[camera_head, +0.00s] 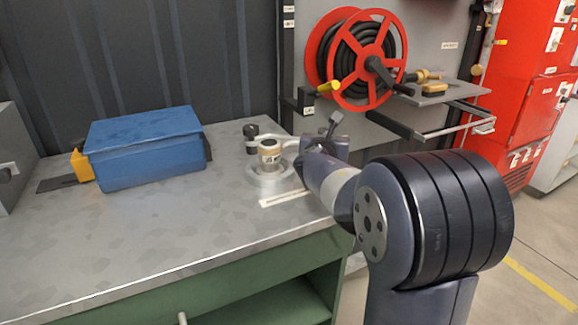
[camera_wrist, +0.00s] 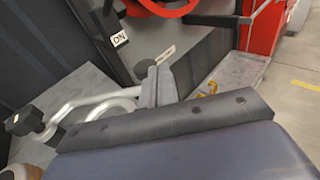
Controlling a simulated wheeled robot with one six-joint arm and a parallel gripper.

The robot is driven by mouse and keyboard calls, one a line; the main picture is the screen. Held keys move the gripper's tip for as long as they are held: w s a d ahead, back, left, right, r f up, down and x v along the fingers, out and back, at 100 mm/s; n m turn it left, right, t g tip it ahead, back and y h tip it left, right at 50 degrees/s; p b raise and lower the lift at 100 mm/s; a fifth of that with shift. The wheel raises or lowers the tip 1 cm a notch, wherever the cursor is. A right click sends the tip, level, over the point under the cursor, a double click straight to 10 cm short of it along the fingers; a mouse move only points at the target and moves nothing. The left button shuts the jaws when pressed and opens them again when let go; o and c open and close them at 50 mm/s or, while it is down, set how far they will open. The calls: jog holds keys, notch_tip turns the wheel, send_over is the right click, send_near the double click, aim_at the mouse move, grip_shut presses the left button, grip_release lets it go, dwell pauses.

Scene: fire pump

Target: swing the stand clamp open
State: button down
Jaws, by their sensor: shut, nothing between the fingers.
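The stand clamp (camera_head: 277,138) is a pale metal arm with a black knob (camera_head: 251,131) at its left end. It sits at the top of a round stand (camera_head: 268,184) near the bench's right edge. A short metal cylinder with a label (camera_head: 270,153) stands upright in it. In the wrist view the curved clamp arm (camera_wrist: 92,106) and the black knob (camera_wrist: 27,121) lie left of my gripper (camera_wrist: 156,86). My gripper is shut and empty, beside the clamp's right end. I cannot tell whether they touch. My wrist hides part of that end.
A blue box (camera_head: 145,147) stands on the grey bench (camera_head: 190,225), left of the stand. A red hose reel (camera_head: 357,60) hangs on the wall behind. A shelf (camera_head: 445,93) with brass fittings is at the right, beside red cabinets (camera_head: 530,95). The bench front is clear.

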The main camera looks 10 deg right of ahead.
jog(key=shift+w+d+r, duration=0.1)
jog(key=shift+w+d, duration=0.1)
jog(key=shift+w, duration=0.25)
jog(key=shift+w+d+r, duration=0.1)
jog(key=shift+w+d, duration=0.1)
jog(key=shift+w, duration=0.2)
jog(key=shift+r, duration=0.1)
jog(key=shift+s, duration=0.15)
